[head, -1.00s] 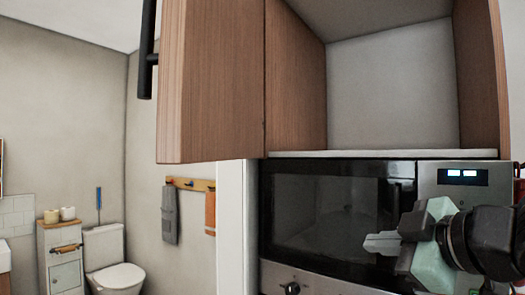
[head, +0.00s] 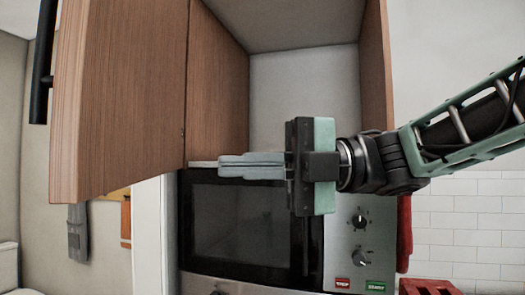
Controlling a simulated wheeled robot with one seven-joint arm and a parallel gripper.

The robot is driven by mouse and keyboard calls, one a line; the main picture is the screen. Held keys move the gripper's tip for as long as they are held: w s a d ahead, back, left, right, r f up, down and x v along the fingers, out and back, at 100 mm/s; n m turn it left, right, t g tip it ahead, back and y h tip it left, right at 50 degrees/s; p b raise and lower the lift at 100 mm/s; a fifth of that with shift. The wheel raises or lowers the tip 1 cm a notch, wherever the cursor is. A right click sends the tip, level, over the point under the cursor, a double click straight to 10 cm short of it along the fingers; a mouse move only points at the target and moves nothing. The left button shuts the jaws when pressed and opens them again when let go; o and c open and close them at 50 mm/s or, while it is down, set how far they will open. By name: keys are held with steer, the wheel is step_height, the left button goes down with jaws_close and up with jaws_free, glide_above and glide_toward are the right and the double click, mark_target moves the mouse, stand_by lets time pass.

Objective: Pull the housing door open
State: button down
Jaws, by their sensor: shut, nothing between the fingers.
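The housing door (head: 125,105) is a wooden panel at the left of the head view. It stands swung well open from the cabinet, with a black bar handle (head: 43,60) on its far left side. The open cabinet housing (head: 300,95) shows an empty upper space with a pale back wall. My gripper (head: 205,163) is shut and empty, its fingers pointing left. It lies in front of the cabinet's lower edge, to the right of the door. I cannot tell whether the fingertips touch the door.
A microwave oven (head: 240,222) with knobs on its right panel sits below the open space. A red cloth (head: 404,235) hangs right of it, and a red object (head: 428,287) is at the bottom. A grey towel (head: 77,235) hangs at the far left.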

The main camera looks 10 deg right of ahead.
mark_target(134, 167)
steer(key=a+p, duration=0.1)
steer(key=a, duration=0.1)
steer(key=a+p, duration=0.1)
steer(key=a, duration=0.2)
steer(key=s+a+p, duration=0.1)
steer(key=a, duration=0.1)
steer(key=shift+a+r, duration=0.2)
steer(key=shift+a, duration=0.05)
steer(key=shift+a+f+p, duration=0.2)
steer(key=shift+a+p, duration=0.1)
steer(key=shift+a, duration=0.3)
